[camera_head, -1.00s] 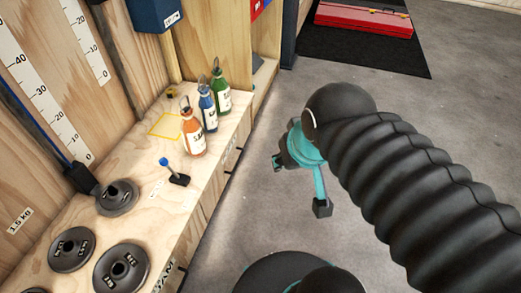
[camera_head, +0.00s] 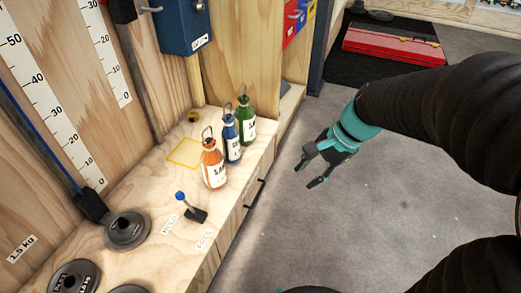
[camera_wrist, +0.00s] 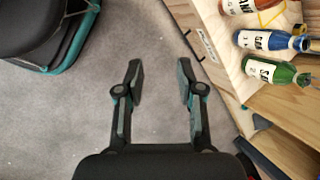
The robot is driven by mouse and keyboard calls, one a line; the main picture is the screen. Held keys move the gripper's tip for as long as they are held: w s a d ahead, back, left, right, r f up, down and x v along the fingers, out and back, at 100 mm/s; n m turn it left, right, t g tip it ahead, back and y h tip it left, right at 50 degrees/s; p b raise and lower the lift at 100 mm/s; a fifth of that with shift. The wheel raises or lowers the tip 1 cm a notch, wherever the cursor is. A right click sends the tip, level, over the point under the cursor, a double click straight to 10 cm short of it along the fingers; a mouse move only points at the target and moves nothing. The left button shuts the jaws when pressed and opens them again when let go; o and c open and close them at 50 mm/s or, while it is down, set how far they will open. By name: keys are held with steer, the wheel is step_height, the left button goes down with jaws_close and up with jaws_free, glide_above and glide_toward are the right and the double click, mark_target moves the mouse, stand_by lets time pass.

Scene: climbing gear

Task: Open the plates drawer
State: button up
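The wooden bench front (camera_head: 236,218) shows at a steep angle, with dark bar handles (camera_head: 254,193) on its drawer fronts. The fronts look shut. No plates label is readable on them, so I cannot tell which is the plates drawer. In the wrist view a dark handle (camera_wrist: 208,46) shows on a wooden front, up and right of the fingers. My gripper (camera_head: 309,172) is open and empty over the grey floor, to the right of the bench front and apart from it. Its two spread fingers also show in the wrist view (camera_wrist: 160,80).
Orange (camera_head: 214,166), blue (camera_head: 231,141) and green (camera_head: 246,124) bottles stand near the bench's edge. A blue-knobbed lever (camera_head: 193,209) and dark weight plates (camera_head: 127,230) are on the top. The floor (camera_head: 300,225) beside the bench is clear. A red case (camera_head: 393,46) lies beyond.

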steer(key=w+a+f+m+g+y+b, duration=0.1)
steer(key=w+a+f+m+y+b, duration=0.15)
steer(key=w+f+m+y, duration=0.9)
steer(key=m+t+h+b, duration=0.2)
steer(key=m+t, duration=0.4)
steer(key=m, duration=1.2)
glide_toward(258, 195)
steer(key=x, duration=0.6)
steer(key=b+x, duration=0.1)
steer(key=x, duration=0.3)
steer(key=shift+w+f, duration=0.1)
steer(key=shift+f, duration=0.2)
steer(key=shift+c, duration=0.2)
steer(key=shift+d, duration=0.1)
jaws_close()
